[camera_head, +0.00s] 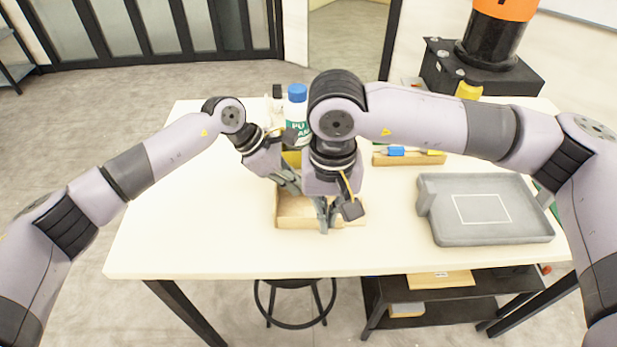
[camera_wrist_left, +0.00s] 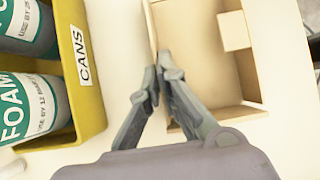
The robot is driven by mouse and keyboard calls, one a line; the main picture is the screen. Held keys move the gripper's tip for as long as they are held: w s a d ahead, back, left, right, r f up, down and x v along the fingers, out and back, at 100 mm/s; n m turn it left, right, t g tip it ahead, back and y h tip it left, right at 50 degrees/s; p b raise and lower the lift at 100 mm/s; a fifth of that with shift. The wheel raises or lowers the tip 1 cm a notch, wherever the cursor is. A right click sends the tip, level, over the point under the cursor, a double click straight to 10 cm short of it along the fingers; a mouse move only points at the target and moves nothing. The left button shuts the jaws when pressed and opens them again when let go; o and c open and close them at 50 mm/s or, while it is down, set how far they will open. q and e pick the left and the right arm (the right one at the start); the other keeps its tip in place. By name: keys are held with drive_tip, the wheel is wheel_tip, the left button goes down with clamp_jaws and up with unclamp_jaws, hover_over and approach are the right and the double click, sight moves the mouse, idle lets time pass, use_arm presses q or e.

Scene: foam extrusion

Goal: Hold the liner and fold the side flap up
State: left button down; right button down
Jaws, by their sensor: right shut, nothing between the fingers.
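The liner (camera_head: 293,222) is an open light-brown box on the white table, in the middle of the head view. The left wrist view shows its inside (camera_wrist_left: 205,68) and a small tab on its right wall. My left gripper (camera_wrist_left: 158,72) is at the liner's left wall, its fingertips closed together on the thin upright edge. In the head view it is partly hidden behind my right arm. My right gripper (camera_head: 323,230) is shut and empty, pointing down at the liner's front right part. A brown strip, perhaps the side flap, shows beside it; its angle is hard to tell.
A yellow bin (camera_wrist_left: 72,125) marked CANS, holding foam cans, stands close left of the liner in the wrist view. A grey tray (camera_head: 490,238) lies at right. A small tool holder (camera_head: 408,160) is behind. The table's left part (camera_head: 165,220) is clear.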

use_arm(q)
drive_tip(key=c, duration=2.3)
unclamp_jaws()
drive_tip(key=o, duration=0.6)
drive_tip(key=v, duration=1.2)
drive_tip(key=shift+s, duration=0.1)
